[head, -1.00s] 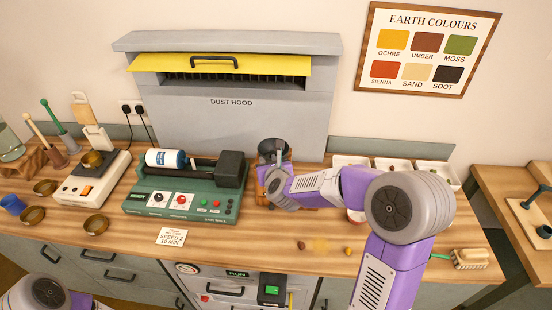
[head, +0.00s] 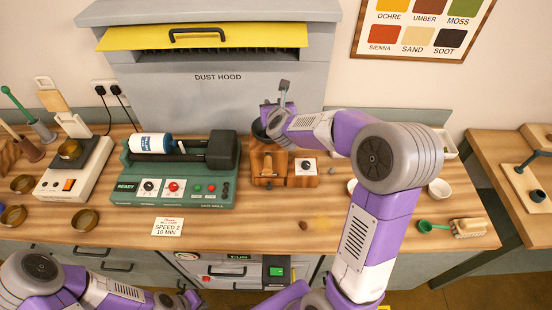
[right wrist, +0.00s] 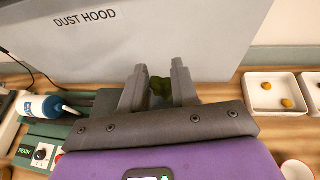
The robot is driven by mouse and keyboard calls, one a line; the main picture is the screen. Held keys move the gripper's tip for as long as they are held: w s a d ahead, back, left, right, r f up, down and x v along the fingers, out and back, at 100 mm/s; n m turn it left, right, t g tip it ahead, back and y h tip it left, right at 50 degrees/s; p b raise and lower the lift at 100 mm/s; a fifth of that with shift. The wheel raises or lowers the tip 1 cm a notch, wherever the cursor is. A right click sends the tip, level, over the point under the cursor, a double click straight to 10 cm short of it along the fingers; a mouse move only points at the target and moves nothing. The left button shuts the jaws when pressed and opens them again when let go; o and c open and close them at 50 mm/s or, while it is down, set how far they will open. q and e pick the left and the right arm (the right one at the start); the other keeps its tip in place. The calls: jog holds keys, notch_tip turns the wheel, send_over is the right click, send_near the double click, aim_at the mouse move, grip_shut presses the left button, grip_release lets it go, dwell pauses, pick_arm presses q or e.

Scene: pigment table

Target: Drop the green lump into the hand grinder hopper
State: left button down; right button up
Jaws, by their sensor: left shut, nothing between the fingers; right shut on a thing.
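My right gripper (head: 284,88) is above and behind the hand grinder, beside its hopper, partly hidden by my own wrist. The right wrist view shows its fingers shut on a dark green lump (right wrist: 159,88). The hand grinder (head: 268,163) is a wooden box on the table in front of the dust hood. Its dark hopper (head: 259,131) is largely covered by my right wrist, so I cannot tell whether the lump is over the opening. My left gripper (head: 190,298) is low at the front of the counter, shut and empty.
The green mill (head: 175,190) with a white-and-blue bottle stands left of the grinder. The dust hood (head: 220,95) rises close behind. White trays (right wrist: 278,96) with ochre lumps are to the right.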

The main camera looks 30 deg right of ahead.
jog(key=shift+f, duration=0.65)
jog(key=o, duration=1.1)
jog(key=b+v, duration=0.1)
jog(key=v, duration=0.6)
jog(key=shift+s+a+r, duration=0.1)
jog(key=shift+s+a, duration=0.05)
jog(key=shift+s, duration=0.1)
